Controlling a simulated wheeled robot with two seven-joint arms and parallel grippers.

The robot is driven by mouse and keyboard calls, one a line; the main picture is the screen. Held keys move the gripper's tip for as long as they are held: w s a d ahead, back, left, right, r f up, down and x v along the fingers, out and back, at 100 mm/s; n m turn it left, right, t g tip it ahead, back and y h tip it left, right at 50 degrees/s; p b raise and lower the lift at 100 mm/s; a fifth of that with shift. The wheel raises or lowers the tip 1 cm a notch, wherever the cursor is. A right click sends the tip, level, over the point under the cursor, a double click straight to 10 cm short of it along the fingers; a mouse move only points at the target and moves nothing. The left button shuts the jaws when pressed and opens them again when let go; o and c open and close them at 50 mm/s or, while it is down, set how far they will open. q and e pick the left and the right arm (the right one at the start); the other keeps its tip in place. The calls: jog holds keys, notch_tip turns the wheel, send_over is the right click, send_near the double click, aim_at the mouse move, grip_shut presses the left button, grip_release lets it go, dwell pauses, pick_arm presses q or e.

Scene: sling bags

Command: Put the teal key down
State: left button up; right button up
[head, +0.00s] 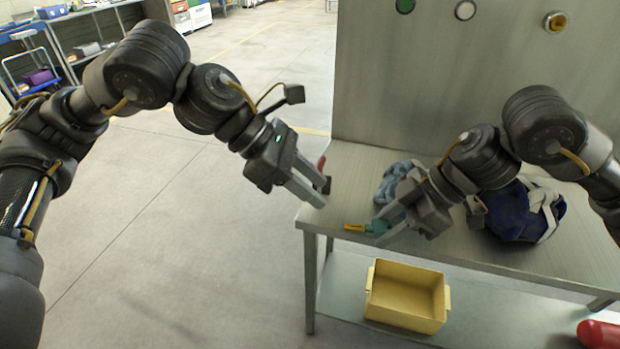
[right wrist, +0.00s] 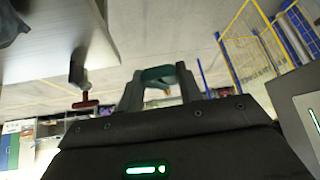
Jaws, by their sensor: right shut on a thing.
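The teal key (head: 379,227) is between the fingertips of my right gripper (head: 384,225), low over the front left part of the table. A small yellow part (head: 355,228) shows at its left end. I cannot tell whether the key touches the tabletop. In the right wrist view the teal key (right wrist: 158,74) spans the gap between the shut right fingers (right wrist: 160,82). My left gripper (head: 324,191) has its fingers apart at the table's left edge. A dark block shows by its fingertips, and I cannot tell whether they touch.
A metal table (head: 345,165) has a blue-grey bundle (head: 391,178) behind my right gripper and a navy and white bag (head: 515,212) to the right. A red handle (head: 321,163) shows beside the left gripper. A yellow bin (head: 405,300) stands on the shelf below.

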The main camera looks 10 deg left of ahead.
aim_at(365, 227)
pick_arm(q)
jog(key=x, duration=1.1)
jog(key=shift+c, duration=0.5)
grip_shut()
pick_arm(e)
jog(key=o, duration=1.1)
jog(key=shift+d, duration=0.1)
